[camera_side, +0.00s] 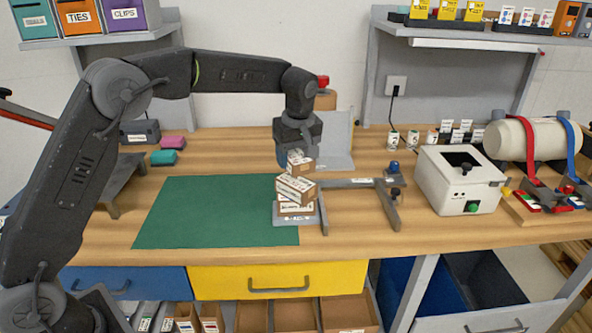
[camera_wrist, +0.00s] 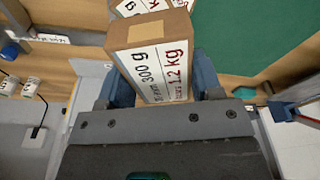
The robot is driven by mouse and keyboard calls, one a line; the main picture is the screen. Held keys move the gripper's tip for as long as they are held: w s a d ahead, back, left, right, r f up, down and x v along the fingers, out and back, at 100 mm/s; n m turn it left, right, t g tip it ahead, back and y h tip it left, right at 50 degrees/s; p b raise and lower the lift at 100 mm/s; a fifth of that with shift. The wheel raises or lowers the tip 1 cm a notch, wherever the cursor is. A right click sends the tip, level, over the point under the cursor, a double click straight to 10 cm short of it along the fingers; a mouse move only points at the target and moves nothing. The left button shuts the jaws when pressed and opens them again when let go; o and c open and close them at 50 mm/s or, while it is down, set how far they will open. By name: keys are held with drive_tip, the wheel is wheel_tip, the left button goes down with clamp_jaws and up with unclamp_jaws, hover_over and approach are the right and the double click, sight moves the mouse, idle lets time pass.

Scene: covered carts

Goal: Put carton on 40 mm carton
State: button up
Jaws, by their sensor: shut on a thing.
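My gripper (camera_side: 298,150) is shut on a small brown carton (camera_side: 301,164) with white labels. The carton also fills the middle of the wrist view (camera_wrist: 152,60), where its label reads 300 g and 1.2 kg, between the two blue-grey fingers. In the side view the held carton is just above a stack of cartons. The upper stacked carton (camera_side: 296,190) sits turned on a lower carton (camera_side: 296,209). I cannot tell whether the held carton touches the stack. No size mark of 40 mm is readable. Part of another labelled carton (camera_wrist: 140,6) shows beyond the held one.
The stack stands on a grey plate (camera_side: 293,221) at the right edge of a green mat (camera_side: 205,212), which is otherwise clear. A grey bracket frame (camera_side: 352,184) lies close to its right. A white box device (camera_side: 460,180) stands further right.

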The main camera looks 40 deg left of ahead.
sight(296, 181)
drive_tip(key=shift+f, duration=2.05)
drive_tip(key=shift+f, duration=0.15)
drive_tip(key=o, duration=1.1)
